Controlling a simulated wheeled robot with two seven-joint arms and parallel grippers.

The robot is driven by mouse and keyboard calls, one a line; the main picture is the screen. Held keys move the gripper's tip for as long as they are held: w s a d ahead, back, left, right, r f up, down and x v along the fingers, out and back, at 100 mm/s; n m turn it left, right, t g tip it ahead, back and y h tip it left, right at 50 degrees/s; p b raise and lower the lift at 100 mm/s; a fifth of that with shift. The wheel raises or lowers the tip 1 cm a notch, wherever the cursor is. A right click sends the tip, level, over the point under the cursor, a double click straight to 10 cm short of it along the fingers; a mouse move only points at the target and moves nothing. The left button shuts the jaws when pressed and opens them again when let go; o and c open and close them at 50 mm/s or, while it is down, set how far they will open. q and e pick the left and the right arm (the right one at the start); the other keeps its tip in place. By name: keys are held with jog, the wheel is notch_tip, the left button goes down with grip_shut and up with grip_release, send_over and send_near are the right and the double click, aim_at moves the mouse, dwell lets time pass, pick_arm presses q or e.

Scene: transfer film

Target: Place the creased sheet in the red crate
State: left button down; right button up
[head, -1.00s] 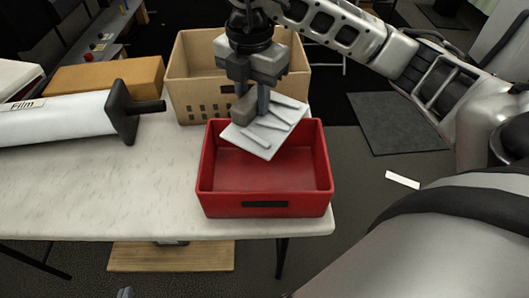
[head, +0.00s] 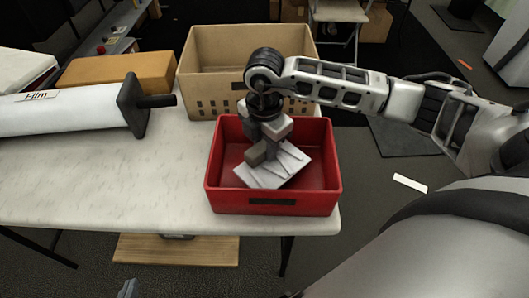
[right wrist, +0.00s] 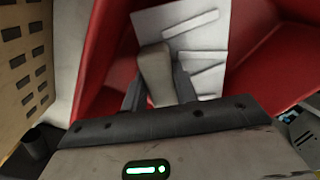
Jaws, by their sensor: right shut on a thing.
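The creased sheet (head: 280,172) is a pale grey square plate with raised strips across it. It is tilted and inside the red crate (head: 310,203), over its floor; I cannot tell whether it touches the floor. My right gripper (head: 262,155) reaches down into the crate and is shut on the sheet. In the right wrist view, the sheet (right wrist: 205,50) extends beyond the fingers (right wrist: 160,85), with a beige block between them and red crate walls around. Only a small grey tip of my left gripper (head: 127,289) shows at the bottom edge; its jaws cannot be made out.
A cardboard-coloured bin (head: 215,65) stands directly behind the crate. A white roll labelled Film (head: 60,112) with a dark end cap lies on the left of the pale table (head: 110,185), before an orange-brown box (head: 120,70). The table's front middle is clear.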

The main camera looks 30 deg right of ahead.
aim_at(264, 155)
notch_tip(264, 155, down, 3)
jog(key=shift+f, duration=0.2)
jog(key=shift+f, duration=0.2)
jog(key=o, duration=1)
jog(key=shift+c, duration=0.2)
jog(key=shift+r, duration=0.1)
